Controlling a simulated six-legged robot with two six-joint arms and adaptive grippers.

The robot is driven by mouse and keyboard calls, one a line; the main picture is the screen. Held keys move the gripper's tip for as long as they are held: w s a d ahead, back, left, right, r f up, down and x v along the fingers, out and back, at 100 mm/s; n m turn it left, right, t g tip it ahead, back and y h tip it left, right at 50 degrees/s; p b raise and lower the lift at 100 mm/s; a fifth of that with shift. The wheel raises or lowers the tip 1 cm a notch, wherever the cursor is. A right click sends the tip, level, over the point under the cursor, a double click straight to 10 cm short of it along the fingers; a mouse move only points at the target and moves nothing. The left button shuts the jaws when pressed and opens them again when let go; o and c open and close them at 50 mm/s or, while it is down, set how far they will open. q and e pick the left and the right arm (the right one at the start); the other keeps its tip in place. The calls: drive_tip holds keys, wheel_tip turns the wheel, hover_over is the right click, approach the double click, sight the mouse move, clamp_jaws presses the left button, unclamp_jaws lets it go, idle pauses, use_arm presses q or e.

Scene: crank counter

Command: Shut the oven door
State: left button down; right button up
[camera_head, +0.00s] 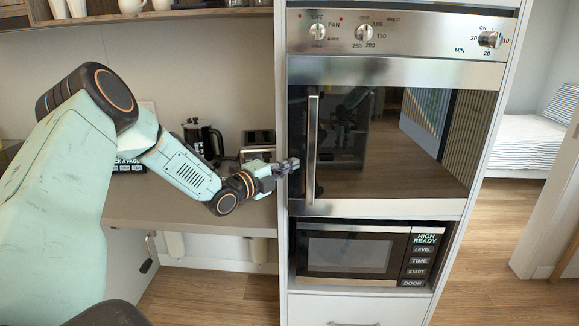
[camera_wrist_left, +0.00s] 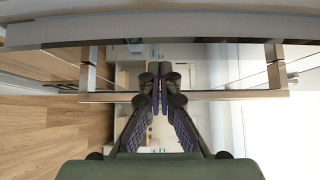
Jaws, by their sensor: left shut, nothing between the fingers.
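The oven door (camera_head: 420,150) is a dark glass panel in a steel frame, with a vertical bar handle (camera_head: 312,150) along its left side. It looks flush or nearly flush with the oven front; I cannot tell whether a small gap remains. My left gripper (camera_head: 293,165) is shut and empty, just left of the handle at about its middle height. In the left wrist view the closed fingers (camera_wrist_left: 160,78) overlap the handle bar (camera_wrist_left: 235,95), which runs across the picture between two brackets. I cannot tell whether they touch it. My right gripper is out of view.
A control panel (camera_head: 400,32) with knobs is above the door, and a microwave (camera_head: 350,252) is below. A counter (camera_head: 180,208) on the left holds a black kettle (camera_head: 203,137) and a toaster (camera_head: 258,140). Open wooden floor (camera_head: 500,225) lies to the right.

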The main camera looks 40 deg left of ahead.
use_arm(q)
drive_tip(key=shift+w+a, duration=0.2)
drive_tip(key=shift+w, duration=0.2)
drive_tip(key=shift+a+r, duration=0.1)
drive_tip(key=shift+a, duration=0.1)
